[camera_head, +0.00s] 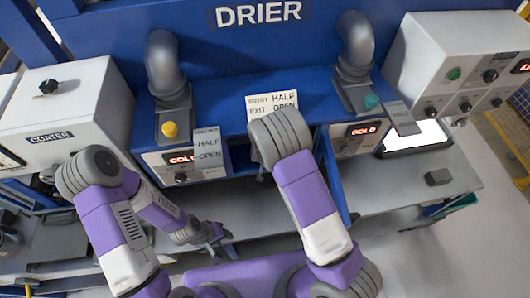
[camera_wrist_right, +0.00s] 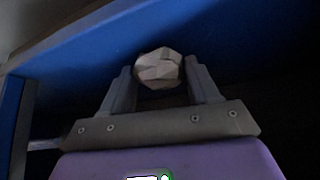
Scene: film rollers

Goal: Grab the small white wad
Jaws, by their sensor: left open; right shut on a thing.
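The small white wad (camera_wrist_right: 158,67) shows in the right wrist view as a crumpled, faceted pale ball. It sits between the two fingers of my right gripper (camera_wrist_right: 163,82), which is shut on it. In the head view the wad and the right gripper are hidden; my right arm reaches into the opening under the drier's front. My left gripper (camera_head: 213,240) is open and empty over the grey bench, below the drier's left side.
The blue drier (camera_head: 222,118) has a blue wall and roof close around the right gripper. The coater box (camera_head: 65,118) stands at left. A grey control box (camera_head: 465,65) is at right. A small dark block (camera_head: 438,177) lies on the right bench (camera_head: 385,195).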

